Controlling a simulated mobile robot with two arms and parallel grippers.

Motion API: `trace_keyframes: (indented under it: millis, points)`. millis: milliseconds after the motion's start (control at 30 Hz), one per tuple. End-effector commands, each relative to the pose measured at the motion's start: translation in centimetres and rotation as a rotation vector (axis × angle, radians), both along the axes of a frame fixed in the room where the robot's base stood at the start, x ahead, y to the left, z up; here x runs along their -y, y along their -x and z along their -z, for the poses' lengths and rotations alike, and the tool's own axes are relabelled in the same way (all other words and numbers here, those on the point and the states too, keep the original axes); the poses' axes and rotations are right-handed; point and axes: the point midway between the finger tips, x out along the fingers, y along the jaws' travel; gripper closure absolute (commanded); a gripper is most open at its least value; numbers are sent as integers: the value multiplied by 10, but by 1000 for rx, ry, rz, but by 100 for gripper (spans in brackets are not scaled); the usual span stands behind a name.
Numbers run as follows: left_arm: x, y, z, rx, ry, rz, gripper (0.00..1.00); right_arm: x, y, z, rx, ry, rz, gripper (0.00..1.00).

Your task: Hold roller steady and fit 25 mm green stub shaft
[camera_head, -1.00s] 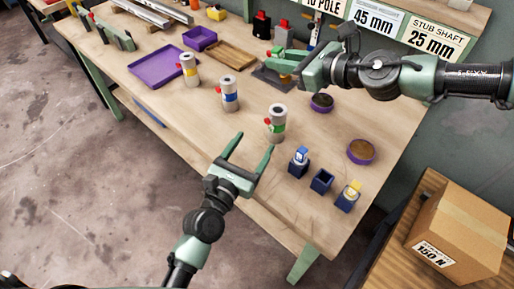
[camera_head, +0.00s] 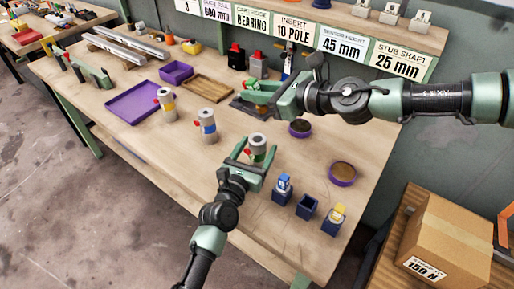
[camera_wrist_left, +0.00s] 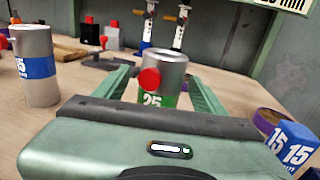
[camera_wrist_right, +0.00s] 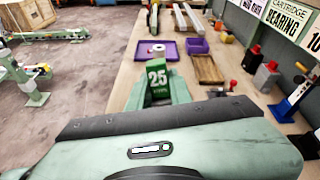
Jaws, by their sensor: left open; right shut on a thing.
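The roller (camera_head: 257,143) with a green band marked 25 stands upright on the workbench. It is a grey cylinder with a hole in its top and a red knob on its side. My left gripper (camera_head: 255,155) is open, with one finger on each side of it; in the left wrist view the roller (camera_wrist_left: 172,72) shows between the fingers, contact unclear. My right gripper (camera_head: 256,98) is shut on the green 25 stub shaft (camera_wrist_right: 157,77), held above the bench behind the roller. In the head view the shaft blends with the green fingers.
Rollers with blue (camera_head: 208,127) and yellow (camera_head: 166,105) bands stand to the left. Dark blue holders (camera_head: 306,207) stand at right, near round purple dishes (camera_head: 342,174). A purple tray (camera_head: 125,108) and wooden tray (camera_head: 208,90) lie further left. A cardboard box (camera_head: 450,235) is at lower right.

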Motion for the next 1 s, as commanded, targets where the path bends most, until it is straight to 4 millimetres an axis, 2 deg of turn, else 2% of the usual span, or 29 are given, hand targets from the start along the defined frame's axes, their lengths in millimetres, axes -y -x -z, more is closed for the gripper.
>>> trace_keyframes:
  millis: [267,367,500,533,767,1000]
  points:
    - [1,-2,0,0,0,0,29,0,0,-1,2,-1,0,100]
    - [1,-1,0,0,0,0,54,0,0,-1,2,-1,0,100]
    - [1,-1,0,0,-1,0,93,0,0,-1,2,-1,0,100]
    - [1,-1,0,0,-1,0,100,0,0,-1,2,-1,0,100]
    - [0,-1,0,0,-1,0,100,-3,2,2,-2,-17,-3,100]
    - [0,-1,0,0,-1,-1,100,-18,10,13,-7,-148,-7,100]
